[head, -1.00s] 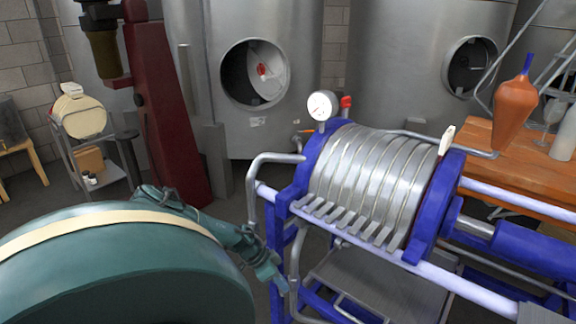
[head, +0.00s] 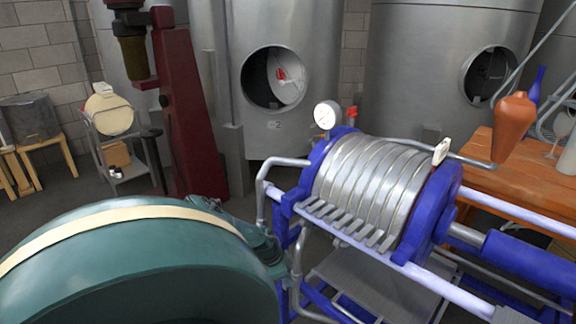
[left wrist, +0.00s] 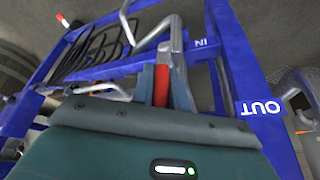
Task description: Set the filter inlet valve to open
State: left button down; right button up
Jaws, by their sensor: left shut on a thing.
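The filter (head: 370,190) stands in a blue frame, with ribbed metal plates and a round gauge on top. In the left wrist view its blue frame (left wrist: 237,60) carries the labels IN and OUT. My left gripper (left wrist: 164,85) is shut on the red handle (left wrist: 162,76) of the filter inlet valve, beside the IN label. The handle points up the picture towards a bent metal pipe (left wrist: 174,35). In the head view my left gripper (head: 278,262) is at the filter's near left corner, largely hidden by my arm. The valve cannot be seen there.
Large steel tanks (head: 395,75) stand behind the filter. A dark red column (head: 186,110) and a small trolley (head: 125,172) are at the left. A wooden table (head: 490,165) with an orange vase (head: 512,125) is at the right. A bent pipe (head: 262,190) rises close to my left gripper.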

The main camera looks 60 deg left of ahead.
pick_arm(q)
jog(key=shift+a, duration=0.1)
dwell(0.3)
jog(key=c, duration=1.4)
grip_release()
pick_arm(e)
jog(key=shift+r, duration=0.15)
